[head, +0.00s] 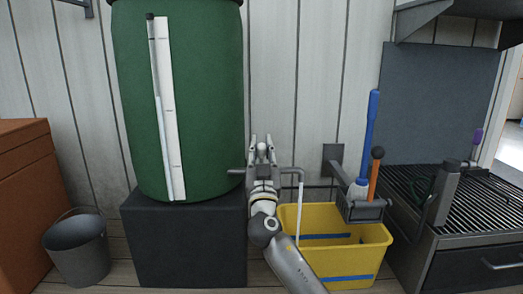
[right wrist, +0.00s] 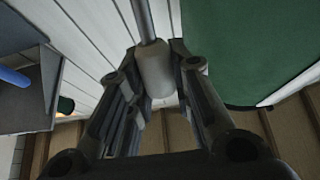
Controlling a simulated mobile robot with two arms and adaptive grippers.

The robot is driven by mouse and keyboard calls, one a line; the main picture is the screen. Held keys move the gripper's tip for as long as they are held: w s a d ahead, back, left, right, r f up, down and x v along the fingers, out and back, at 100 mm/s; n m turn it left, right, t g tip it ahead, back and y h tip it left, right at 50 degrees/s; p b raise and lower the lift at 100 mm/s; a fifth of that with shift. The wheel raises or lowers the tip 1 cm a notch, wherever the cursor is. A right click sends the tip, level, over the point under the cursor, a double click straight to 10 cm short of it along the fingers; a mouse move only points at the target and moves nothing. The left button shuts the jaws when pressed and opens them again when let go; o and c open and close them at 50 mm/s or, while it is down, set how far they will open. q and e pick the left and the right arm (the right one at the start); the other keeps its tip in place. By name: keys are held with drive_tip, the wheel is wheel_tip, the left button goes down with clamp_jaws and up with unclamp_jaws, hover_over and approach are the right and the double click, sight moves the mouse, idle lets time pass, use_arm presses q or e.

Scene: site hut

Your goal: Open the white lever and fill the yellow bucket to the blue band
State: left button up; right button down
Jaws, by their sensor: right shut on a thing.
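My right gripper (head: 261,142) is at the pipe (head: 237,171) beside the green barrel (head: 210,90). It is shut on the white lever (right wrist: 155,75), which shows between the fingers in the right wrist view. The fingers hide most of the lever in the head view. The spout (head: 300,172) bends down over the yellow bucket (head: 378,252), and a pale vertical streak runs below it into the bucket. I cannot tell for sure whether it is water. The blue band (head: 350,278) shows on the bucket's front and inside wall. The water level is unclear. My left gripper is out of view.
The barrel has a gauge strip (head: 168,110) and stands on a dark block (head: 190,240). A grey pail (head: 78,250) is on the floor at left. A holder (head: 362,210) with a blue-handled brush (head: 371,130) overhangs the bucket's right side. A grill bench (head: 470,230) stands at right.

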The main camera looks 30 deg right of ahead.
drive_tip(key=c, duration=1.3)
unclamp_jaws()
drive_tip(key=shift+o, duration=0.2)
drive_tip(key=v, duration=0.7)
drive_tip(key=shift+s+f, duration=0.15)
drive_tip(key=shift+f, duration=0.05)
drive_tip(key=shift+a, duration=0.15)
